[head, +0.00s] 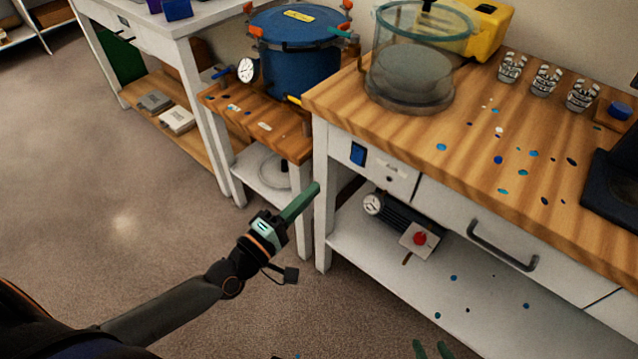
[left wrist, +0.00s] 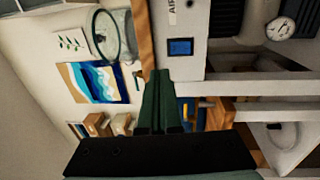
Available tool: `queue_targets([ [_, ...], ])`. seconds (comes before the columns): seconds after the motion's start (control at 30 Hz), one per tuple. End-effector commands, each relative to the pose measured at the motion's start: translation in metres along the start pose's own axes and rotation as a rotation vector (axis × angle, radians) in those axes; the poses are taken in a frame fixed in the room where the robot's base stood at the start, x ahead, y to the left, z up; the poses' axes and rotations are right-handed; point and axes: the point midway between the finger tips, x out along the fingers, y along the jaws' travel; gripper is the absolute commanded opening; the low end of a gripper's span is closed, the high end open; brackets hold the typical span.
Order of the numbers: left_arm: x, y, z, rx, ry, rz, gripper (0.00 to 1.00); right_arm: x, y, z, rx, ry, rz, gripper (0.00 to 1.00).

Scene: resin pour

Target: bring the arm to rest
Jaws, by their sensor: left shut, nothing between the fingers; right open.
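My left arm reaches in from the lower left in the head view. Its gripper (head: 314,189) has green fingers, shut together with nothing between them. It is in front of the near left corner of the wooden workbench, below the top's height in the picture. In the left wrist view the shut fingers (left wrist: 157,100) point towards the bench's white side panel with a blue switch (left wrist: 181,47). I cannot tell how close they are to it. Only the green fingertips of my right gripper (head: 432,350) show at the bottom edge; they are apart, and nothing shows between them.
The wooden workbench (head: 455,125) carries a clear chamber (head: 410,75) and several cups (head: 545,80). A pump (head: 405,217) sits on its lower shelf (head: 440,290). A blue pot (head: 295,55) stands on a low wooden stand. The floor (head: 110,220) at left is clear.

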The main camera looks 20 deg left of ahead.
Motion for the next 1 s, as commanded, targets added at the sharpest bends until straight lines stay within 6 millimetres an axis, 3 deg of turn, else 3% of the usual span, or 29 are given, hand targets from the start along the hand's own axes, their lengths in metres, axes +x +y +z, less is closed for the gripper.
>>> queue_targets([
  [0.67, -0.004, -0.003, 0.005, 0.027, -0.011, -0.014, 0.0, -0.001, -0.001, -0.003, -0.001, 0.007, -0.002, 0.5],
  [0.77, -0.012, -0.017, 0.024, 0.153, -0.054, -0.067, 0.0, -0.002, -0.001, -0.002, 0.0, 0.005, -0.002, 0.5],
  [0.9, -0.038, -0.06, 0.065, 0.514, -0.18, -0.222, 0.0, -0.002, -0.002, -0.001, 0.0, 0.002, -0.003, 0.5],
  [1.0, -0.065, -0.095, 0.084, 0.804, -0.295, -0.359, 0.0, -0.003, -0.002, 0.001, 0.001, 0.0, -0.003, 0.5],
])
